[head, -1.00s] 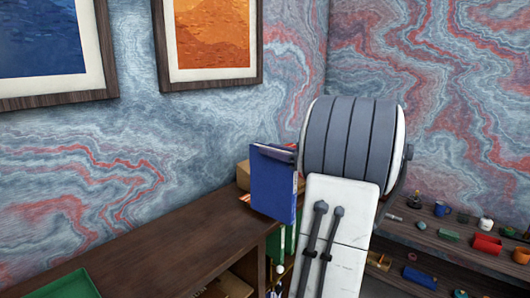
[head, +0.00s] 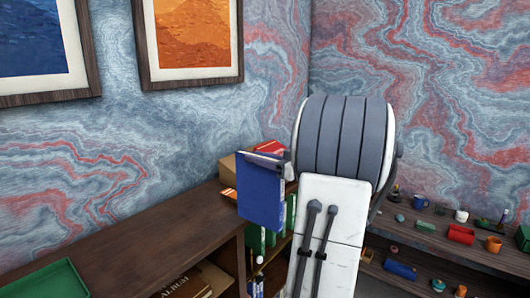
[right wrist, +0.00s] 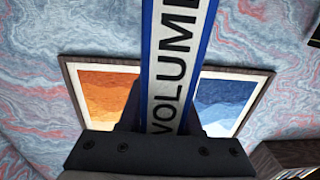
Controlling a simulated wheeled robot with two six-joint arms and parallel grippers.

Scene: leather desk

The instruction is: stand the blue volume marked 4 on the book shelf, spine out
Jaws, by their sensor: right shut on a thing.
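The blue volume (head: 262,198) is upright in the air in the head view, held near its top by my right gripper (head: 272,157). The arm hides part of that gripper. In the right wrist view the volume's spine (right wrist: 175,70) faces the camera between the two fingers and reads "VOLUME"; its number is out of view. The book shelf (head: 222,248) is the dark wooden unit below and behind the volume. Green books (head: 256,238) stand in it, partly hidden by the volume and my arm. My left gripper is not in view.
A green tray (head: 42,282) lies on the wooden top at the left. A cardboard box (head: 228,168) and a red item (head: 270,147) are behind the volume. An album (head: 183,286) lies in a lower compartment. At right, shelves (head: 440,252) carry several small objects.

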